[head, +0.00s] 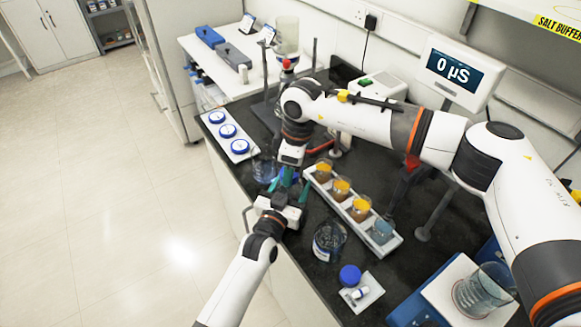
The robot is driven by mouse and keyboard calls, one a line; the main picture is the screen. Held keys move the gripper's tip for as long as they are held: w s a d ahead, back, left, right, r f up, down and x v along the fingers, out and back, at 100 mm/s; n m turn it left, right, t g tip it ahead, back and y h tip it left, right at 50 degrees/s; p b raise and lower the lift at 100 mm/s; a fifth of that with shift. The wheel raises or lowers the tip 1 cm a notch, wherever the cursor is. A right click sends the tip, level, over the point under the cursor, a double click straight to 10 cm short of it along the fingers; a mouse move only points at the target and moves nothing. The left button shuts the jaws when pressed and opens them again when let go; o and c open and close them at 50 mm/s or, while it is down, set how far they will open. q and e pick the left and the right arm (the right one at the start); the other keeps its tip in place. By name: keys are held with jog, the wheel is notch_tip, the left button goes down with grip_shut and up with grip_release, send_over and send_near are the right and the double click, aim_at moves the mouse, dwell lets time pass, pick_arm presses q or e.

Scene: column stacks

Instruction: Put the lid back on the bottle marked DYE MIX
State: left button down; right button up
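A clear bottle with a white label (329,241) stands open on the black bench; its print is too small to read, so I cannot tell if it is DYE MIX. A round blue lid (350,275) lies just in front of it. My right gripper (289,172) reaches down from above at the bench's left part. My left gripper (287,187) comes in from below with teal fingers, close to the right one. Something blue shows between the two grippers, mostly hidden; I cannot tell whether either holds it. A clear vessel with bluish contents (263,170) stands left of them.
A white rack (322,190) holds several cups, orange and blue-grey. A white tray (239,157) carries three blue-lidded jars at the left edge. A small white dish (372,296) and a large glass beaker (486,291) stand toward the front. Stands and a meter (450,72) are behind.

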jog(key=shift+o, duration=1.3)
jog(key=shift+r, duration=0.15)
jog(key=shift+r, duration=2.1)
